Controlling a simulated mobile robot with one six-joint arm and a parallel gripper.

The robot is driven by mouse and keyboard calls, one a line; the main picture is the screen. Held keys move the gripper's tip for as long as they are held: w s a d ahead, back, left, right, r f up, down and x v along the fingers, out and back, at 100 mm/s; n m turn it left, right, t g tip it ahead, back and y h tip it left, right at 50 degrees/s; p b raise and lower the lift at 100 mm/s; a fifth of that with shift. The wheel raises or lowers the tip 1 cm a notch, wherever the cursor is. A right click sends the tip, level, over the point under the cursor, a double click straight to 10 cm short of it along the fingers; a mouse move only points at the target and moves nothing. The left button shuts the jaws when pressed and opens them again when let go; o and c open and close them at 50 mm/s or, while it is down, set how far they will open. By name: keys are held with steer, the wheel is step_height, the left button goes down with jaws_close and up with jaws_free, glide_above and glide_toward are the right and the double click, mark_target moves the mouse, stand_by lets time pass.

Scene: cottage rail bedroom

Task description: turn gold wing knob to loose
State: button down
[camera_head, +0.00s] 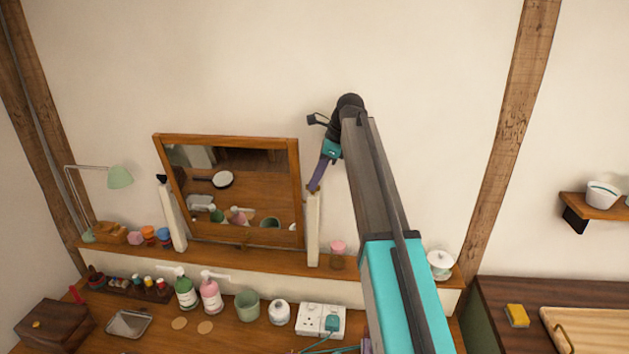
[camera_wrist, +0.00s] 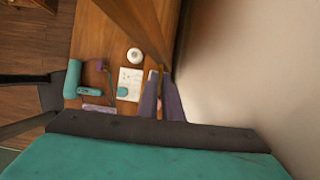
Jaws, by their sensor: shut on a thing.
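The tilting mirror (camera_head: 232,192) has a wooden frame and stands between two cream posts on the shelf. My gripper (camera_head: 315,187) reaches down to the top of the right post (camera_head: 313,228), beside the mirror's right edge. Its purple fingers are shut on the gold wing knob there, which they hide almost fully; its turn angle cannot be read. In the wrist view my gripper (camera_wrist: 160,76) shows two purple fingers close together near the wall. A dark knob (camera_head: 161,179) sits at the top of the left post.
A green lamp (camera_head: 119,178) stands at the left. Bottles, including a pink one (camera_head: 210,295), a green cup (camera_head: 247,305) and a white socket block (camera_head: 320,320) stand below. A pink-topped jar (camera_head: 337,255) is near the right post. The wall is close behind my gripper.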

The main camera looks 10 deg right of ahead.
steer(key=shift+w+n, duration=0.1)
steer(key=shift+n, duration=0.5)
steer(key=c, duration=1.9)
jaws_free()
steer(key=shift+c, duration=0.2)
steer(key=shift+r, duration=0.1)
